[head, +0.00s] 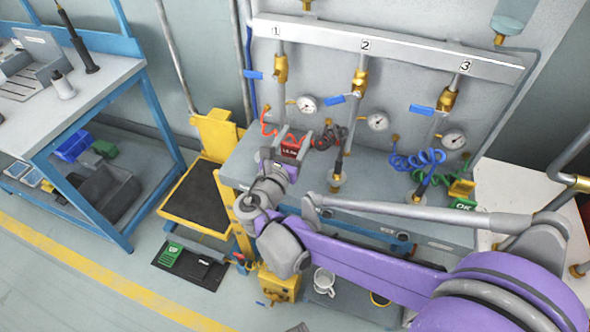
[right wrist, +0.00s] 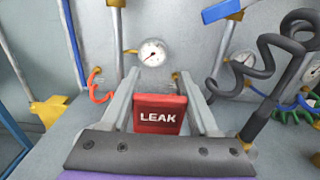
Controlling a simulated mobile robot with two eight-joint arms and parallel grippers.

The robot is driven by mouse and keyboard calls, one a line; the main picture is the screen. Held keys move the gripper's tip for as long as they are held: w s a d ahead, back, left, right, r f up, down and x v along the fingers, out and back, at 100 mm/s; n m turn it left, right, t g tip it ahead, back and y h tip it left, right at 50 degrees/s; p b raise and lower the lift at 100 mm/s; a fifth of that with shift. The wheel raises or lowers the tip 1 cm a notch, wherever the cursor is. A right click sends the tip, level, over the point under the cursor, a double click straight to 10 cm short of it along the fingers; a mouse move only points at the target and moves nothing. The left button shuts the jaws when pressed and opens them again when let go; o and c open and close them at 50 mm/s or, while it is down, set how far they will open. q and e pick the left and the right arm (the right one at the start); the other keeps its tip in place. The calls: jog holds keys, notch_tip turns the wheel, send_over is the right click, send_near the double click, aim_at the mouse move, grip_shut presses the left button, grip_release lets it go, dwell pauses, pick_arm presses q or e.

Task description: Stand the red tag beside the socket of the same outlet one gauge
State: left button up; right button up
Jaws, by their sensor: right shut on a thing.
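The red tag (head: 291,148), lettered LEAK, is between the fingers of my right gripper (head: 291,143), which is shut on it. The tag (right wrist: 158,115) is upright and its lettering reads level in the right wrist view. My gripper is over the bench at the left, below outlet 1 (head: 281,68). Outlet 1's gauge (head: 307,104) is on the wall just beyond the tag; it also shows in the right wrist view (right wrist: 152,52). I cannot make out outlet 1's socket, and whether the tag touches the bench is unclear. My left gripper is out of view.
A socket with a black fitting (head: 337,180) stands on the bench right of my gripper, near a dark coiled hose (head: 331,137). A red coiled hose (head: 268,124) hangs at the left. Blue coils (head: 418,160) and a green OK tag (head: 463,204) are farther right.

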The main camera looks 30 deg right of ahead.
aim_at(295, 146)
notch_tip(295, 146, down, 3)
jog(key=shift+w+f+b, duration=0.1)
jog(key=shift+f+b, duration=0.05)
jog(key=shift+b, duration=0.25)
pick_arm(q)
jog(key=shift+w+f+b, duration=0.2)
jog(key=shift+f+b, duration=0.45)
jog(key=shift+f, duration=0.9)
pick_arm(e)
jog(key=shift+f, duration=2.05)
jog(key=shift+f, duration=0.15)
jog(key=o, duration=1.1)
jog(key=shift+c, duration=0.2)
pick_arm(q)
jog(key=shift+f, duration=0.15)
